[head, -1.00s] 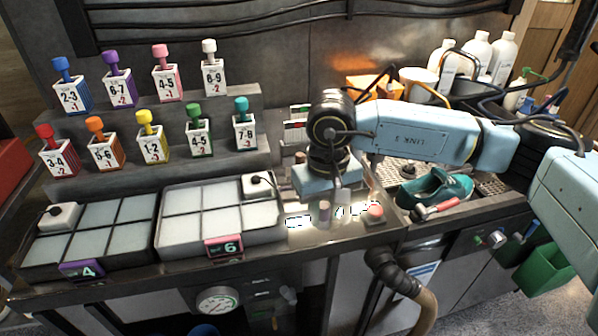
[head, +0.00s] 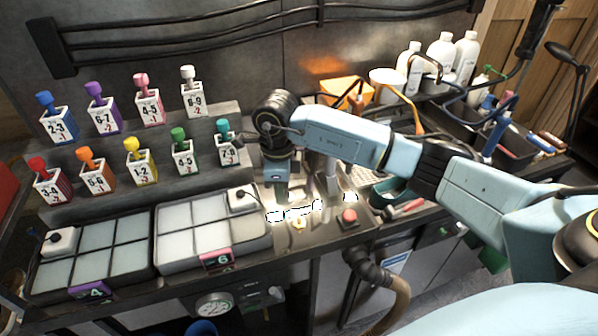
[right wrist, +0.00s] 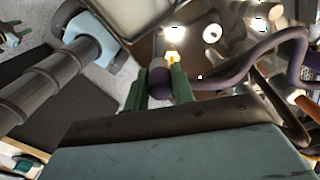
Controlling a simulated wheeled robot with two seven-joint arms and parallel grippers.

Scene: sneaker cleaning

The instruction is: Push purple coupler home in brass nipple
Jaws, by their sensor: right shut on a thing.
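My right gripper (right wrist: 158,85) is shut on the purple coupler (right wrist: 157,80), which sits between the two green fingers in the right wrist view. A purple hose (right wrist: 235,78) curves away from it to the right. The brass nipple (right wrist: 173,58) shows as a small bright yellow piece just beyond the coupler, slightly to its right. I cannot tell whether the two touch. In the head view my right gripper (head: 291,195) points down over the counter, and a small yellowish piece (head: 298,222) shows just below it. The coupler is not clear there. My left gripper is not in view.
A red button (head: 348,216) is close to the right of the gripper. Two divided trays (head: 262,250) lie to the left, below a rack of numbered bottles. A teal sneaker (head: 385,192) lies in the sink area. A grey hose (head: 385,290) hangs at the counter front.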

